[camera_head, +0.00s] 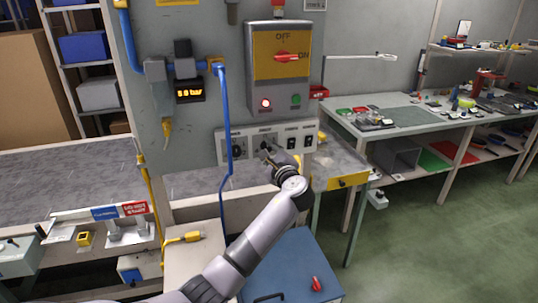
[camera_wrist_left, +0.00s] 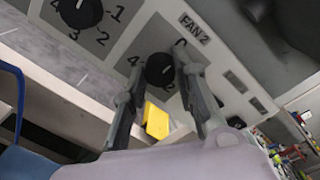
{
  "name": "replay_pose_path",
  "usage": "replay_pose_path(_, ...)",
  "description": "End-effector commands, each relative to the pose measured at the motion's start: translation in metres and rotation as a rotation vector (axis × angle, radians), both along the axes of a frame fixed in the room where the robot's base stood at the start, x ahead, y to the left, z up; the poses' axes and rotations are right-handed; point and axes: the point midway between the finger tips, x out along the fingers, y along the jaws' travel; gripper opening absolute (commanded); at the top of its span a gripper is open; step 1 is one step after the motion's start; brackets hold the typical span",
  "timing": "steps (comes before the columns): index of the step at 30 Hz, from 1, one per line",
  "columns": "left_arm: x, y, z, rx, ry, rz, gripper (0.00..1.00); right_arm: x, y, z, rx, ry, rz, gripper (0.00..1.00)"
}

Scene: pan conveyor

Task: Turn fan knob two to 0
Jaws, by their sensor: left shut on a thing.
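Fan knob two is a black round knob (camera_wrist_left: 160,70) on a pale panel (camera_head: 222,155), under the label FAN 2 (camera_wrist_left: 195,27). In the left wrist view, a 0 shows at its upper right, a 4 at its left and a 2 below it. My left gripper (camera_wrist_left: 161,72) has one finger on each side of the knob and is shut on it. In the head view my left gripper (camera_head: 267,152) reaches the panel and partly covers the knob. The knob's pointer direction is not clear. My right gripper is not in view.
Another dial knob (camera_head: 237,149) sits left of it, with a blue hose (camera_head: 226,120) hanging in front of the panel. Two black switches (camera_head: 299,142) are at the right. Above is a grey box with a red handle (camera_head: 288,57). A workbench (camera_head: 400,115) stands at right.

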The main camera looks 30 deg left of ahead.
Motion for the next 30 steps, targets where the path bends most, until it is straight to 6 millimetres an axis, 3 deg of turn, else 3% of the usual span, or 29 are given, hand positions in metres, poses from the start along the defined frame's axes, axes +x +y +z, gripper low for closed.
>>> replay_pose_path(20, -0.0002, 0.0000, -0.0004, -0.043, -0.048, 0.000, 0.00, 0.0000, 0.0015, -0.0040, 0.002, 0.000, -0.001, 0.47)
replay_pose_path(21, -0.0002, 0.0000, -0.0004, -0.043, -0.048, 0.000, 0.28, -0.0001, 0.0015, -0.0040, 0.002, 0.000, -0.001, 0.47)
replay_pose_path(30, -0.0001, 0.0000, -0.0003, -0.041, -0.046, 0.000, 0.47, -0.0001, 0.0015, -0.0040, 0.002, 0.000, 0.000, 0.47)
